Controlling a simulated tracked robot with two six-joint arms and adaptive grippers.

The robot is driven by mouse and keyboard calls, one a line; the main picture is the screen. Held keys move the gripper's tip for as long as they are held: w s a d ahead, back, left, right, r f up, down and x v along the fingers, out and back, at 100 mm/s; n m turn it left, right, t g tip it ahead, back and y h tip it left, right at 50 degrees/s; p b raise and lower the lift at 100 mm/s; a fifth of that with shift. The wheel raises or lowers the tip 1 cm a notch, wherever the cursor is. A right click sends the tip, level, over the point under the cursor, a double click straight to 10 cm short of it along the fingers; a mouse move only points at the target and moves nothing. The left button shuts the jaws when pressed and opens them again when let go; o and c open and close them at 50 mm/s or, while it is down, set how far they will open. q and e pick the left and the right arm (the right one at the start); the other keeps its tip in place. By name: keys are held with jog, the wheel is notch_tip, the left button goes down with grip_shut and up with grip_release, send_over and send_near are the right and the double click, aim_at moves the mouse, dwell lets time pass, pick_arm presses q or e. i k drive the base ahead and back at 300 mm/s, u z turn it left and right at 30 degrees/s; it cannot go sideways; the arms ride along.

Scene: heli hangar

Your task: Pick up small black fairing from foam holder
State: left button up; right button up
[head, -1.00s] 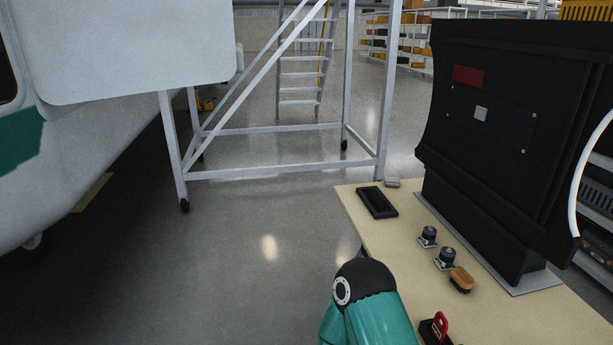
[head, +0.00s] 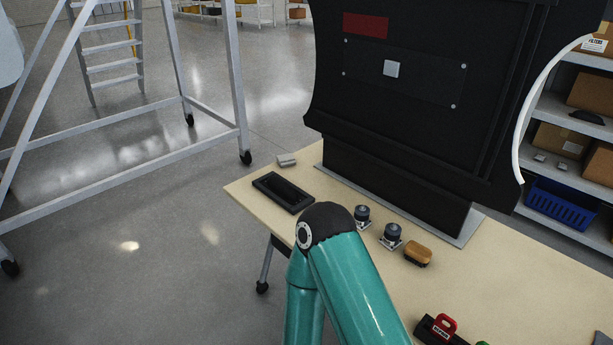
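Neither gripper shows in the head view; only one of my teal arms reaches in from the bottom, ending at a black elbow cap. A small dark curved piece (head: 587,117) lies on a shelf at the right; it may be the small black fairing, but it is too small to be sure. No foam holder can be clearly made out around it. A shallow black tray (head: 283,192) with a raised rim lies at the table's far left corner. Its inside is dark, and I cannot tell whether it holds anything.
A wooden table (head: 510,290) bears a large black panel stand (head: 400,180), two dark knobbed parts (head: 362,215), a brush (head: 418,253) and a red-handled item (head: 444,326). Shelves (head: 552,105) with boxes and a blue basket (head: 562,203) stand behind right. Open floor (head: 150,240) lies left.

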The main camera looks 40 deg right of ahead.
aim_at(275, 184)
jog(key=z, duration=0.25)
jog(key=i, duration=1.15)
jog(key=z, duration=0.3)
jog(key=k, duration=0.6)
jog(key=z, duration=0.3)
jog(key=i, duration=0.55)
jog(key=u, duration=0.1)
